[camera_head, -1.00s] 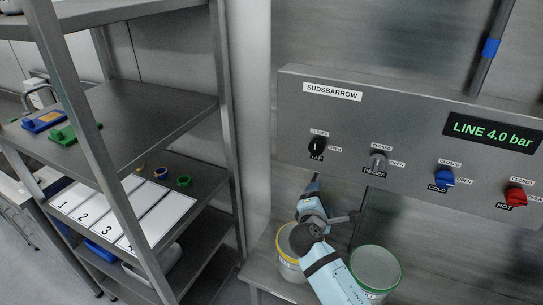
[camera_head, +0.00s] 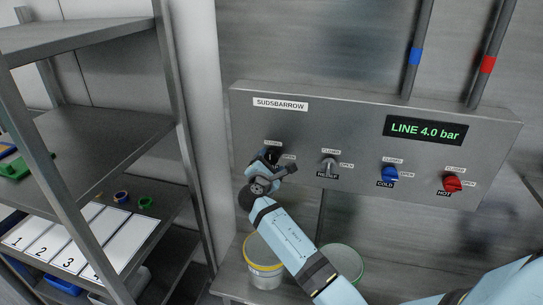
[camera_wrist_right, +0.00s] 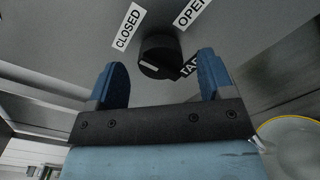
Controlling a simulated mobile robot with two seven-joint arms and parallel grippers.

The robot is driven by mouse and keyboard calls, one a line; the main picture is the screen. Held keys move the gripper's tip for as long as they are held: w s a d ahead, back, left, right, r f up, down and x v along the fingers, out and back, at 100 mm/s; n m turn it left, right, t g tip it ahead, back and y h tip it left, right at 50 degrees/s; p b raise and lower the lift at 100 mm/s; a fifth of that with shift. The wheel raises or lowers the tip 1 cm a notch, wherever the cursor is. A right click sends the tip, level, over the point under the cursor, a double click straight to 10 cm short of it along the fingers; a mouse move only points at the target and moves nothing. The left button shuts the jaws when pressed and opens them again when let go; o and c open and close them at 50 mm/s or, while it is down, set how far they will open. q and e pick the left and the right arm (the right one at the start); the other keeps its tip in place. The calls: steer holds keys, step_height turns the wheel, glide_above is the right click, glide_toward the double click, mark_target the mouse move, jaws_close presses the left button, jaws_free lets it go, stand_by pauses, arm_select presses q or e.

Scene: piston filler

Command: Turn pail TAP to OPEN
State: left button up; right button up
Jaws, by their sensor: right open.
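The black TAP knob (camera_wrist_right: 158,52) shows in the right wrist view, with CLOSED at its upper left, OPEN at its upper right and TAP partly hidden at its lower right. I cannot tell its exact setting. My right gripper (camera_wrist_right: 160,73) is open, with one blue finger at each side of the knob in the picture; contact is not visible. In the head view my right gripper (camera_head: 270,166) is in front of the knob and hides much of it. My left gripper is not in view.
The grey panel (camera_head: 330,115) also carries a grey RELIEF knob (camera_head: 329,163), a blue COLD knob (camera_head: 389,174) and a red HOT knob (camera_head: 452,184). The display reads LINE 4.0 bar. A yellow-rimmed pail (camera_head: 262,272) and a green-rimmed pail (camera_head: 342,258) stand below. A shelf rack (camera_head: 100,140) is at left.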

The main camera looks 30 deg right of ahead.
steer(key=shift+x, duration=1.25)
steer(key=c, duration=0.9)
